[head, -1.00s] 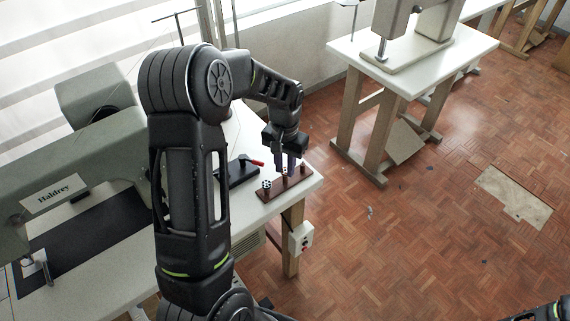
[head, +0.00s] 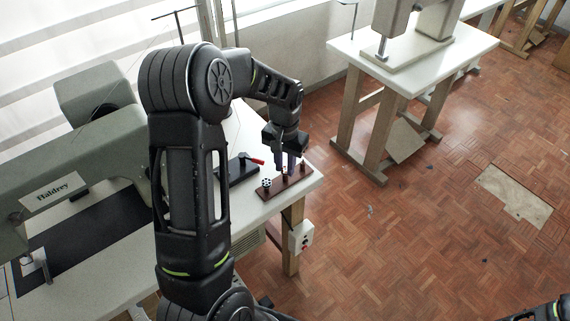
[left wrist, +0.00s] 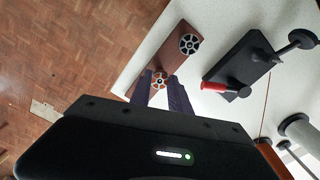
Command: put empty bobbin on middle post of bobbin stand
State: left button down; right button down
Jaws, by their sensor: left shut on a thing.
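The brown bobbin stand (head: 272,193) lies near the table's right corner. A dark bobbin with a ring of holes (head: 267,184) sits at its left end; this bobbin also shows in the left wrist view (left wrist: 190,44). My left gripper (head: 290,170) points down over the middle of the stand. In the left wrist view, its fingers (left wrist: 161,92) are closed around another bobbin (left wrist: 158,82), the empty one, with its holed face showing. The fingers hide the middle post, so I cannot tell whether the bobbin is around it or just above. My right gripper is out of view.
A black base with a red-handled lever (head: 238,170) stands on the white table just left of the stand. The grey sewing machine (head: 85,170) fills the left. A second machine table (head: 420,60) stands apart at the back. Right of the stand is the table edge.

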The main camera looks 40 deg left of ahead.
pick_arm(q)
jog(key=shift+f, duration=0.2)
jog(key=c, duration=1.1)
grip_release()
jog(key=shift+c, duration=0.2)
notch_tip(320, 180, up, 8)
jog(key=shift+f+b, duration=0.1)
jog(key=shift+b, duration=0.5)
